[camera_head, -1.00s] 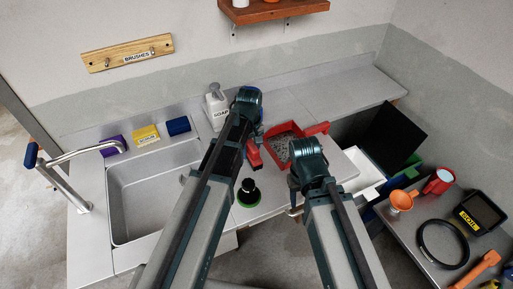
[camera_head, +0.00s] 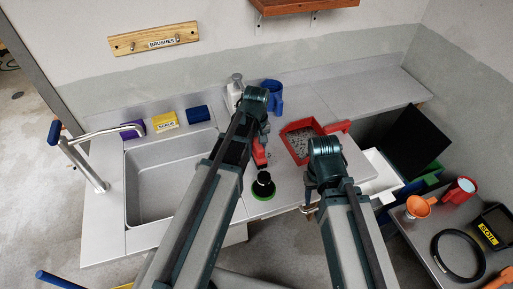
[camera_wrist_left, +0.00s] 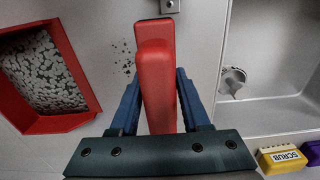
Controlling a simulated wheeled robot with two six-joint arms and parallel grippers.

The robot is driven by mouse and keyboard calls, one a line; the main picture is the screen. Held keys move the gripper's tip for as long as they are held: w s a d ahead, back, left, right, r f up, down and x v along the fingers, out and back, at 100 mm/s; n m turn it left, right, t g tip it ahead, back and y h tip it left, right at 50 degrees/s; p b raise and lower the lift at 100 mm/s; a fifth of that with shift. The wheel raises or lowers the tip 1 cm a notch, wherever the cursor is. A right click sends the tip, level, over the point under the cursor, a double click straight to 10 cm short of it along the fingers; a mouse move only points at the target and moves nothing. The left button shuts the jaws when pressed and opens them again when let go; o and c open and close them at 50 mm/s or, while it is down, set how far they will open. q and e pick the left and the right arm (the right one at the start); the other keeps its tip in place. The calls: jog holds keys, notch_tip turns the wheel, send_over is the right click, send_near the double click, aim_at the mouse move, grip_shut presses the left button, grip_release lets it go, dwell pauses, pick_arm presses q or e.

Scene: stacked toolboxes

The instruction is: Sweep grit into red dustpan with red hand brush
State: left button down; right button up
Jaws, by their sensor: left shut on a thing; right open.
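The red dustpan (camera_head: 337,127) lies on the grey counter right of my left gripper, with grey grit inside. Its red rim (camera_wrist_left: 78,65) shows at the left of the left wrist view. My left gripper (camera_head: 257,143) is shut on the red hand brush (camera_head: 259,153), which also shows between the fingers in the left wrist view (camera_wrist_left: 156,85). The brush is apart from the dustpan; its bristles are hidden. A few dark grit specks (camera_wrist_left: 126,58) lie on the counter between brush and dustpan. My right gripper (camera_head: 309,206) is open, low by the counter's front edge, partly hidden by its arm.
A sink (camera_head: 170,185) is left of my left arm, with yellow (camera_head: 163,121) and blue (camera_head: 198,113) blocks behind. A black-and-green round object (camera_head: 263,186) stands near the front edge. A blue mug (camera_head: 274,97) stands behind. Counter at back right is clear.

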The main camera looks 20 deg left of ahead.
pick_arm(q)
jog(key=shift+f+b, duration=1.15)
jog(key=shift+f, duration=0.15)
jog(key=shift+r, duration=0.1)
jog(key=shift+w+d, duration=0.45)
jog(key=shift+d, duration=0.3)
jog(key=shift+w+d, duration=0.45)
jog(key=shift+d, duration=0.25)
jog(key=shift+d, duration=0.1)
jog(key=shift+w+d, duration=1.25)
jog(key=shift+d, duration=0.2)
jog(key=shift+s, duration=0.1)
jog(key=shift+r, duration=0.15)
jog(key=shift+a+r+p, duration=0.1)
jog(key=shift+r+p, duration=1.3)
jog(key=shift+p, duration=0.2)
